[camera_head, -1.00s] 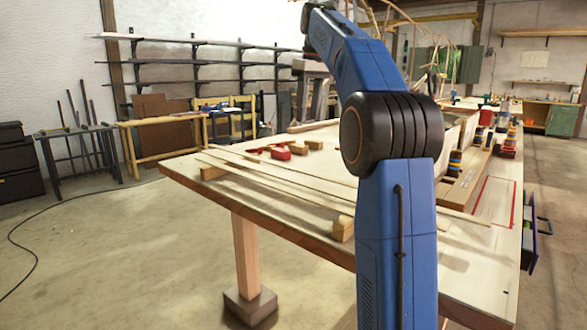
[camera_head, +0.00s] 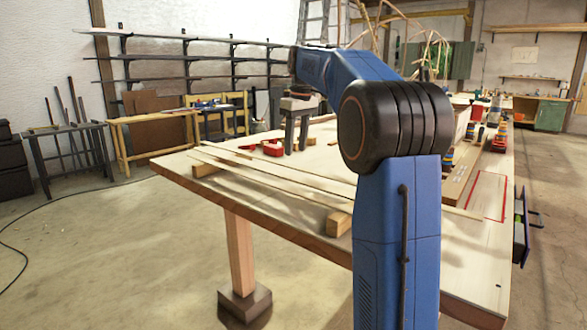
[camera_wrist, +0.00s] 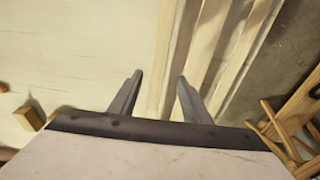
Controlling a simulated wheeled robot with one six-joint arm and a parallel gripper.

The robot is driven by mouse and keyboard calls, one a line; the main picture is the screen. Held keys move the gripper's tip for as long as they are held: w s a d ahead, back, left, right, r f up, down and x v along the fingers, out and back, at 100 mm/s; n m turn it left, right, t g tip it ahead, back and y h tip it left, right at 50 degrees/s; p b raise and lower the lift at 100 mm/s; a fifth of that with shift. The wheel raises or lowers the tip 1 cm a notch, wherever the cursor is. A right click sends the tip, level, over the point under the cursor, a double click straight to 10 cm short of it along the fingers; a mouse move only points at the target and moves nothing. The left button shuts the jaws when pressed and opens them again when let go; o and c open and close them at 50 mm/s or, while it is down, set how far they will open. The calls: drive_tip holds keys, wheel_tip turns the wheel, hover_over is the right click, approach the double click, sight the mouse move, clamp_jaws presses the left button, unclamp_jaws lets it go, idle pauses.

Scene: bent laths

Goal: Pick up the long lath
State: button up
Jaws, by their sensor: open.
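Thin pale laths run side by side along the near part of the workbench. The long lath (camera_head: 462,211) passes behind my arm and comes out to its right. A shorter, slightly bowed lath (camera_head: 262,184) lies nearer the bench edge, over wooden blocks. In the wrist view, pale strips run up and down; one strip (camera_wrist: 161,50) lies in line with the gap between the fingers. I cannot tell for sure which lath it is. My gripper (camera_head: 297,150) is open and empty, pointing down over the bench; its spread fingers also show in the wrist view (camera_wrist: 160,76).
Wooden blocks (camera_head: 203,170) (camera_head: 338,223) support the laths near the bench edge. Red clamps (camera_head: 272,149) lie close to my gripper. A red outline (camera_head: 490,197) marks the bench at right. A wooden stool-like frame (camera_wrist: 290,125) stands on the floor in the wrist view.

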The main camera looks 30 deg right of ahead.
sight(294, 166)
drive_tip(key=shift+w+f, duration=0.25)
drive_tip(key=shift+f, duration=1.05)
drive_tip(key=shift+w+f, duration=0.2)
drive_tip(key=shift+f, duration=1.05)
clamp_jaws()
